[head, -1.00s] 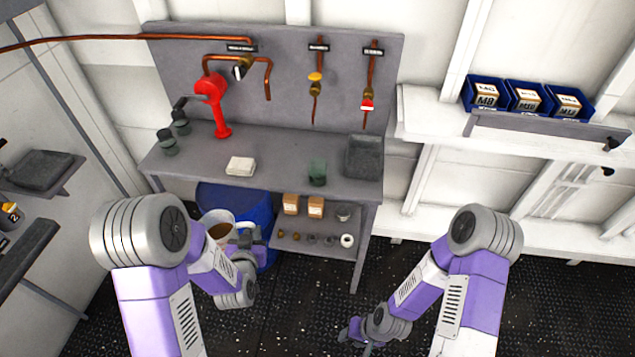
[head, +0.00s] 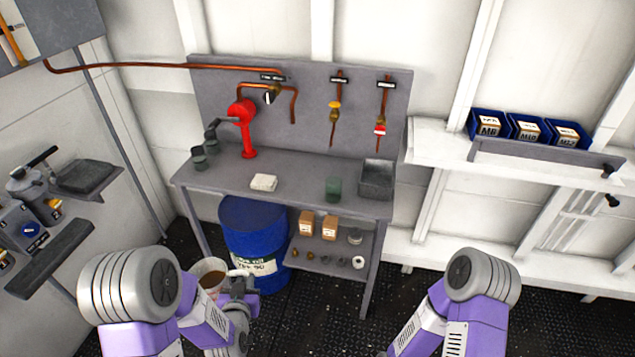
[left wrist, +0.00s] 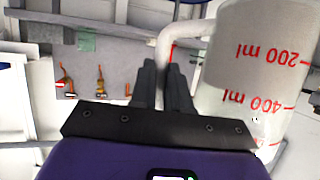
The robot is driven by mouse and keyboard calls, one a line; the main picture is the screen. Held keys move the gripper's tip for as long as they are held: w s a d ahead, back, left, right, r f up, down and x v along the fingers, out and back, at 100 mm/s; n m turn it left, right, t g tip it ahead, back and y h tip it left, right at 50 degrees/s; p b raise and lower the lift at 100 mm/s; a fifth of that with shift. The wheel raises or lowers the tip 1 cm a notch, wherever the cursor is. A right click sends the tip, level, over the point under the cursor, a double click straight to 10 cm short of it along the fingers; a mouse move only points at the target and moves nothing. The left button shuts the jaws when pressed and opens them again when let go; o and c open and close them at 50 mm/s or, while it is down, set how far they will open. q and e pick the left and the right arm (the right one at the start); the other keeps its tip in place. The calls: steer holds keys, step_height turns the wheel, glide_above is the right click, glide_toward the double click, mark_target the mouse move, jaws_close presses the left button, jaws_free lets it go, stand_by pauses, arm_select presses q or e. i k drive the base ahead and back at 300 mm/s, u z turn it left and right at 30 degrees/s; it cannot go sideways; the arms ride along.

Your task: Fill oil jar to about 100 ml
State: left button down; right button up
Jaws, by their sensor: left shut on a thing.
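The oil jar (head: 208,267) is a whitish jug with brown inside, seen low in the head view, left of the blue drum. In the left wrist view the jar (left wrist: 250,75) shows upside down, with red 200 ml and 400 ml marks; the oil level cannot be read there. My left gripper (head: 240,285) is at the jar's handle. In the left wrist view my left gripper (left wrist: 163,80) is shut on the handle (left wrist: 166,42). My right gripper is out of view. A red hand pump (head: 244,127) stands on the workbench (head: 220,178).
A blue drum (head: 248,225) stands under the bench. A white cloth (head: 263,182), a green cup (head: 333,188) and a grey bin (head: 376,180) are on the bench. Copper pipes with valves (head: 334,107) hang on the panel. A shelf (head: 60,260) is at left. Floor right of the bench is clear.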

mark_target(333, 184)
steer(key=u, duration=0.8)
steer(key=i, duration=0.8)
steer(key=z, duration=0.8)
